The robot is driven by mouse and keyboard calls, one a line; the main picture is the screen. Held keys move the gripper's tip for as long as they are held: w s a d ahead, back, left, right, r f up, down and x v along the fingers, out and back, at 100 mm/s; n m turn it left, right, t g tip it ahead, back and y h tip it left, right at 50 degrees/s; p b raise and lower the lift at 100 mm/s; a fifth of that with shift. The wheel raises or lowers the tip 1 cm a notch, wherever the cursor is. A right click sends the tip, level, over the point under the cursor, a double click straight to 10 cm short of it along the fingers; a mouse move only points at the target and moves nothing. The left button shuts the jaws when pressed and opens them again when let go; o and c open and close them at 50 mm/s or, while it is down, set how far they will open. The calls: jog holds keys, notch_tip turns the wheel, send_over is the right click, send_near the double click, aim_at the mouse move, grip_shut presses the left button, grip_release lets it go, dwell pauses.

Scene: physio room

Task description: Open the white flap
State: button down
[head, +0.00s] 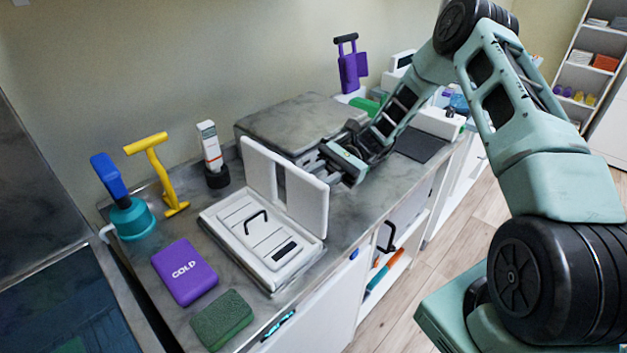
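A white case (230,251) lies on the grey counter in the middle of the head view. Its flap stands upright along the far right side, as a white left panel (263,165) and a white right panel (307,204) with a gap between them. Inside the case are a ribbed white surface, a black handle (257,219) and a small black rectangle. My gripper (318,163) is just behind and above the upright panels, at their right side. I cannot tell whether it touches them. Its fingers are partly hidden and their opening is unclear.
A purple COLD pack (184,271) and a green sponge block (222,320) lie in front left. A raised grey block (300,122) stands behind my gripper.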

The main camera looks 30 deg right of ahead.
jog(key=shift+w+d+f+y, duration=0.2)
jog(key=shift+d+f+y, duration=0.2)
jog(key=shift+d+y, duration=0.25)
jog(key=shift+a, duration=0.1)
jog(key=c, duration=1.1)
grip_release()
jog(key=shift+r+b, duration=0.1)
jog(key=shift+b, duration=0.2)
notch_tip(320, 180, up, 10)
jog(key=shift+f+b, duration=0.1)
jog(key=shift+b, duration=0.5)
